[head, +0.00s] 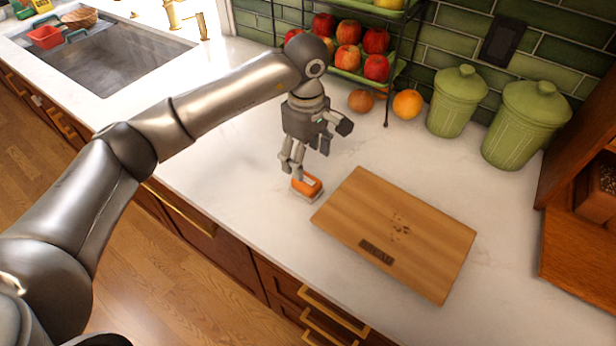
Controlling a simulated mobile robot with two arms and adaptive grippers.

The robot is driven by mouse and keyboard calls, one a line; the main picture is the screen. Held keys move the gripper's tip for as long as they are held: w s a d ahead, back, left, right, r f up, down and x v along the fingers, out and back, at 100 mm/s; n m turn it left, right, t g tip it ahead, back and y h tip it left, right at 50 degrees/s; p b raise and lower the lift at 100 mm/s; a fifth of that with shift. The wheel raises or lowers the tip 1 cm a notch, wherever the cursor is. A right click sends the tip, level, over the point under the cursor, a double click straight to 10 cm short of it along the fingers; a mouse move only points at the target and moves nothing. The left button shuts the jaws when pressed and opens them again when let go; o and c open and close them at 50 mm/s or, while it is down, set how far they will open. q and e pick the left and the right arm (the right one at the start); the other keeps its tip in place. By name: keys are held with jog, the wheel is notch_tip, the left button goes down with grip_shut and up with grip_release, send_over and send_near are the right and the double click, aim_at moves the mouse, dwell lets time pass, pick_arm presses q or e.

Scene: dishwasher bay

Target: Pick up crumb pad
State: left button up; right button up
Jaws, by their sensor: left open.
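The crumb pad (308,186), a small orange block with a pale underside, lies on the white counter just left of a wooden board. My left gripper (297,170) is open and points down, its fingers right above the pad's left part. The fingertips hide a little of the pad, and I cannot tell whether they touch it. The wooden cutting board (400,215) lies flat with dark crumbs (401,229) near its middle and a dark label at its front edge. My right gripper is not in view.
A tiered rack (388,70) with apples stands at the back. An orange (407,104) and two green lidded canisters (457,100) stand right of it. A sink (105,55) is at far left. The counter (215,150) left of the pad is clear.

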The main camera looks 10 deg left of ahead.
aim_at(307, 180)
pick_arm(q)
jog(key=shift+s+f, duration=0.25)
jog(key=shift+f, duration=0.75)
jog(key=shift+f+p, duration=0.3)
jog(key=shift+f, duration=0.25)
jog(key=f+p, duration=0.2)
jog(key=f, duration=0.1)
jog(key=shift+s+d+f, duration=0.1)
jog(key=shift+s+f, duration=0.05)
jog(key=shift+s, duration=0.2)
jog(key=shift+f+p, duration=0.35)
jog(key=shift+f, duration=0.05)
jog(key=shift+w+f, duration=0.1)
jog(key=shift+f, duration=0.2)
jog(key=shift+c, duration=0.9)
jog(key=c, duration=0.8)
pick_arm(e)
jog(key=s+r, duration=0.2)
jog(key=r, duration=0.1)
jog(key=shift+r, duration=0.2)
